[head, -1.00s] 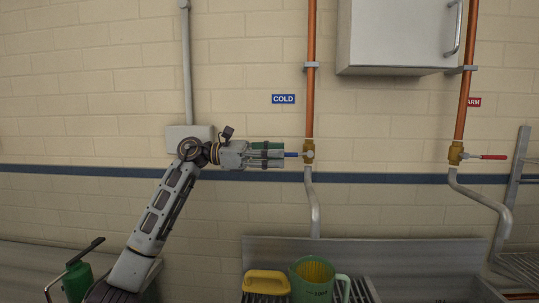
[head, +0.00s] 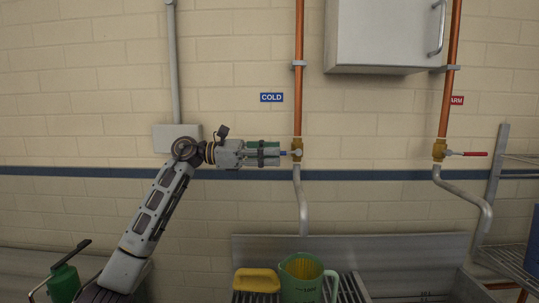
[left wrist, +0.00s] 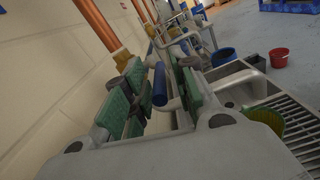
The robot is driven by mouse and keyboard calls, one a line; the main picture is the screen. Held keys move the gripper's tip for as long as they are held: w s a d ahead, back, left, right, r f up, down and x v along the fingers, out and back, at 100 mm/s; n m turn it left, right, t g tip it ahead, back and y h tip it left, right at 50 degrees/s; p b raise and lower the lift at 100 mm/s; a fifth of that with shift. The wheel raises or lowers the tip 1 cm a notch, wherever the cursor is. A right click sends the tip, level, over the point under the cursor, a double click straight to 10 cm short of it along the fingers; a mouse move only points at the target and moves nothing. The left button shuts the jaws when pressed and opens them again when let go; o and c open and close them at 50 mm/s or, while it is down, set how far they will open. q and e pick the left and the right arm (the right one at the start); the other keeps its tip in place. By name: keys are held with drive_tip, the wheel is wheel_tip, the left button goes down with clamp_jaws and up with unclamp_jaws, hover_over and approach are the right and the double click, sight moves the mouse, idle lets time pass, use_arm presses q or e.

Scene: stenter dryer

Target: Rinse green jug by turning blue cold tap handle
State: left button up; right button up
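The cold tap is a brass valve (head: 297,149) on a copper pipe under a blue COLD sign. Its blue handle (left wrist: 160,84) points left toward my left gripper. My left gripper (head: 275,153) reaches in level from the left. In the left wrist view, its green-padded fingers (left wrist: 160,95) stand apart on both sides of the blue handle, with gaps visible. In the head view, the fingers hide most of the handle. The green jug (head: 302,283) stands upright on the slatted rack below the cold spout. My right gripper is not in view.
A yellow object (head: 257,280) sits left of the jug. The warm tap's red handle (head: 472,154) is at the right. A wall cabinet (head: 380,36) hangs above, between the pipes. A green can (head: 64,280) is at lower left. The wall between the taps is clear.

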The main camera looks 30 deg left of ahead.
use_arm(q)
clamp_jaws()
idle(0.9)
